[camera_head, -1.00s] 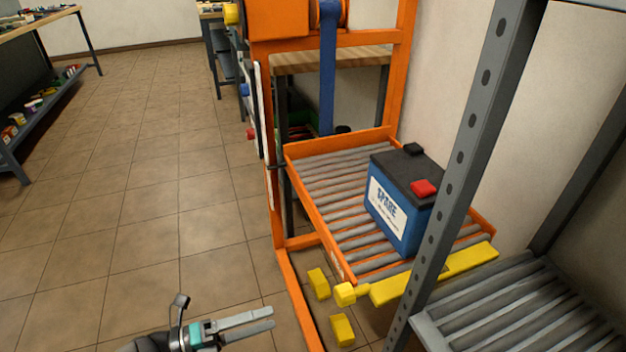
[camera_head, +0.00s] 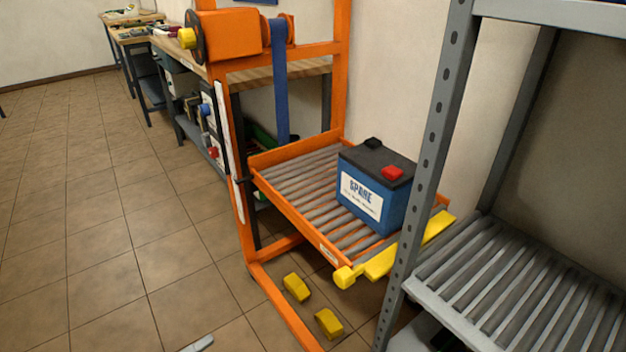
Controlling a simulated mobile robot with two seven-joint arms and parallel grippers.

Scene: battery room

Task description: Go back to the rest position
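Only a grey fingertip of my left gripper (camera_head: 198,344) shows at the bottom edge, over the tiled floor. The rest of that gripper is out of frame, so its opening cannot be told. My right gripper is not in view. A blue battery labelled SPARE (camera_head: 365,190), with a dark top and a red terminal cap, stands upright on the roller tray of the orange lift (camera_head: 290,190). The visible fingertip is well apart from the battery and the lift.
A grey rack with a roller shelf (camera_head: 500,290) stands at the right, its post (camera_head: 425,170) close to the lift. Yellow blocks (camera_head: 328,323) are low by the lift's base. Workbenches (camera_head: 180,60) line the back. The floor (camera_head: 100,220) at the left is clear.

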